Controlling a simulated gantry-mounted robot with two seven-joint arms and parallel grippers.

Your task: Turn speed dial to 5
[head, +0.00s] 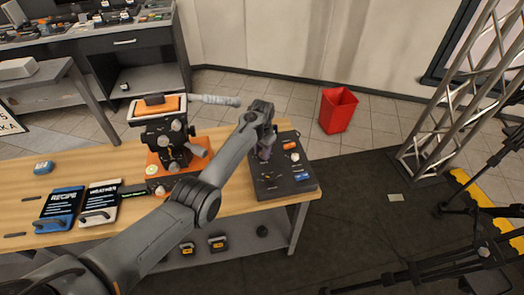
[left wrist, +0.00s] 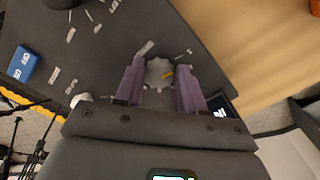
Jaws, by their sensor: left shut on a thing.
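A dark control panel (head: 272,187) lies at the right end of the wooden table. My left gripper (head: 264,153) reaches down onto its left part from above. In the left wrist view the dial (left wrist: 159,71), a grey knob with an orange pointer mark, sits between the two purple fingers of my left gripper (left wrist: 160,87), which is shut on it. The pointer mark lies toward the right side of the knob. White markings surround the dial on the panel, too small to read. In the head view my gripper hides the dial. My right gripper is not in view.
The panel also carries a blue switch (left wrist: 26,64) and a white knob (head: 295,157). An orange and black machine (head: 168,135) with a grey handle stands left of my arm. Recipe and weather tablets (head: 62,203) lie farther left. A red bin (head: 337,110) stands on the floor beyond.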

